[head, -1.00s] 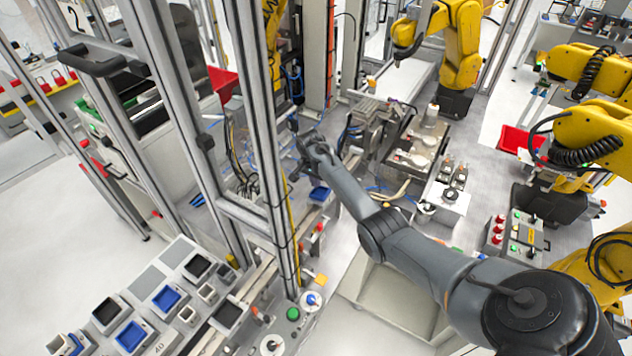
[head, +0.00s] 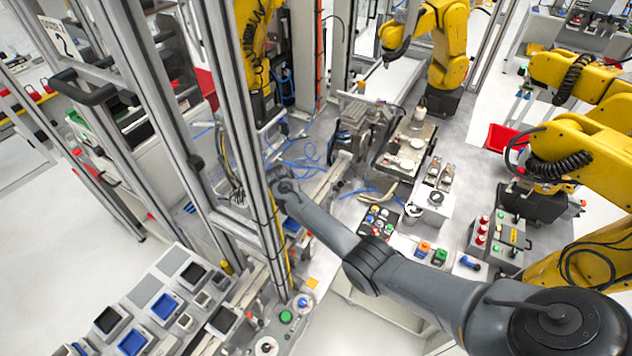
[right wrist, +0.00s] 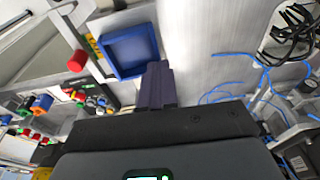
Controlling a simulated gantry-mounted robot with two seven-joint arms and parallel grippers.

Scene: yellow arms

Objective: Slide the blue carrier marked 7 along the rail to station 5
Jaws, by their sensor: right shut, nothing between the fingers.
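A blue square tray-like carrier (right wrist: 130,50) shows in the right wrist view, just beyond my fingers. I cannot read a 7 on it. In the head view a small blue piece (head: 291,225) shows beside my right wrist, partly covered by the arm and a frame post. My right gripper (right wrist: 156,80) is shut and empty, its dark fingers near the carrier's lower right edge; I cannot tell whether they touch it. In the head view the right gripper's fingers are hidden behind the posts. The rail and station 5 are not clearly identifiable. My left gripper is not in view.
Upright metal posts (head: 234,120) stand close to my right wrist. Blue cables (right wrist: 235,85) lie to the right in the wrist view. A red knob (right wrist: 77,61) is left of the carrier. A button box (head: 378,222) and yellow arms (head: 590,140) are on the right.

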